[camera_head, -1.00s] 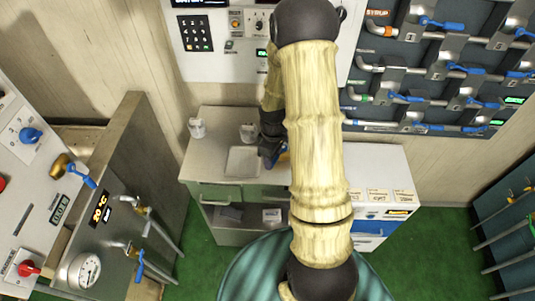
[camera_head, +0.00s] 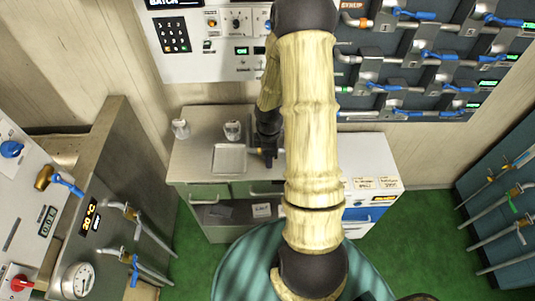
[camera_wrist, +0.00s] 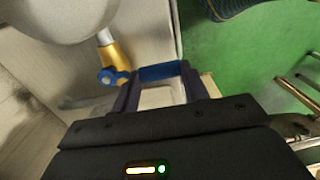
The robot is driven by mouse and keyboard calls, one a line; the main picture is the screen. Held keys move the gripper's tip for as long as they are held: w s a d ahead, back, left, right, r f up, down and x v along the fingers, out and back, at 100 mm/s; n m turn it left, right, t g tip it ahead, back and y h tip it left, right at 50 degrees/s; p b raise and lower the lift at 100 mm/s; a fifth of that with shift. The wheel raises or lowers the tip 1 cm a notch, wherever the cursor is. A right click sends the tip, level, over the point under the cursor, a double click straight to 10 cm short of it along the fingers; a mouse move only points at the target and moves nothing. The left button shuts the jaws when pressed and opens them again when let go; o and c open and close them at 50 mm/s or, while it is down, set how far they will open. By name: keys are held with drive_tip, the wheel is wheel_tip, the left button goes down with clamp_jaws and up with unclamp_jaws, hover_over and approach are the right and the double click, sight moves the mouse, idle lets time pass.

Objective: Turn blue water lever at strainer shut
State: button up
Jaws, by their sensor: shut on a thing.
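In the wrist view a blue lever (camera_wrist: 160,72) lies crosswise between the two dark fingers of my gripper (camera_wrist: 162,85). The gripper is shut on it. The lever's blue hub (camera_wrist: 108,77) sits at the lower end of a brass-coloured valve body (camera_wrist: 116,54) on a pale pipe. In the head view my gripper (camera_head: 268,158) is low at the counter, right of a shallow square basin (camera_head: 229,158). The lever and valve are hidden there by my arm and gripper. No strainer can be made out clearly.
A white cabinet (camera_head: 378,203) adjoins on the right. Panels with other blue levers stand at left (camera_head: 66,185) and back right (camera_head: 430,57). Green floor (camera_head: 430,225) is free at right.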

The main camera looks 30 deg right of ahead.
drive_tip(key=shift+d, duration=0.15)
drive_tip(key=o, duration=1.4)
wheel_tip(320, 180, up, 18)
drive_tip(key=shift+f, duration=0.25)
